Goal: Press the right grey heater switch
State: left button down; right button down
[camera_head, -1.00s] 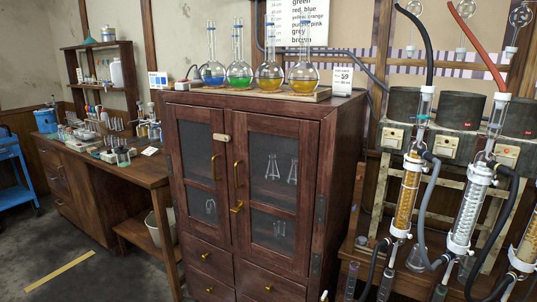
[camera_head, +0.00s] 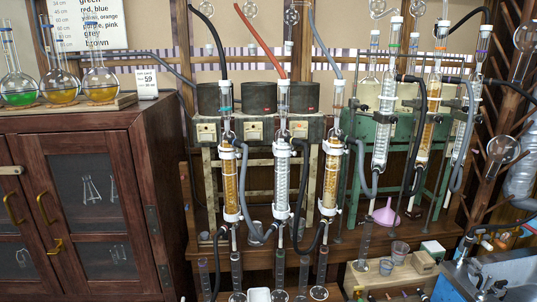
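A grey heater unit (camera_head: 254,118) stands behind glass columns, with several dark round heater mantles on top. Three cream switch panels are on its front: left (camera_head: 206,132), middle (camera_head: 254,131) and right (camera_head: 299,130). The right panel is partly crowded by a column and hoses, and its switch position is too small to tell. A green heater unit (camera_head: 398,130) stands to the right behind more columns. Neither of my grippers shows.
A wooden cabinet (camera_head: 150,170) with flasks on top stands at the left. Glass columns (camera_head: 230,185) and hanging hoses crowd the space before the heaters. Measuring cylinders and a pink funnel (camera_head: 384,212) stand lower down, with a blue-edged sink (camera_head: 490,280) at lower right.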

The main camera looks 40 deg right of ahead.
aim_at(296, 133)
jog(key=z, duration=1.4)
